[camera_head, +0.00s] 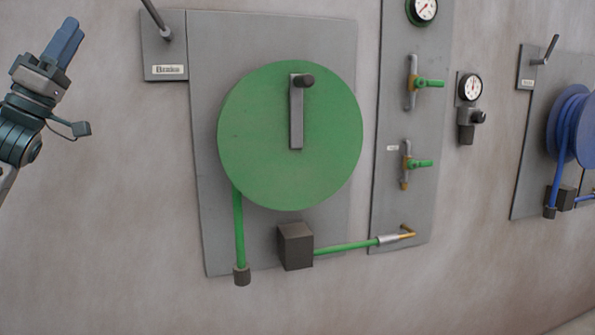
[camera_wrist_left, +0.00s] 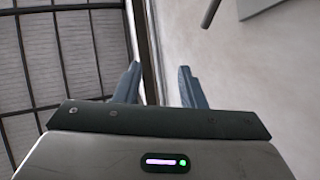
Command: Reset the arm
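My left gripper (camera_head: 67,36) is raised at the upper left of the head view, in front of the wall and left of the brake plate. It touches nothing there. In the left wrist view its two blue fingers (camera_wrist_left: 160,88) stand apart with nothing between them, so it is open and empty. My right gripper is in neither view.
A green hose reel (camera_head: 265,150) with a crank handle (camera_head: 297,110) is on a grey wall panel. A brake lever (camera_head: 157,18) is at its upper left. Green valves (camera_head: 430,83) and gauges are to the right, then a blue reel (camera_head: 572,125).

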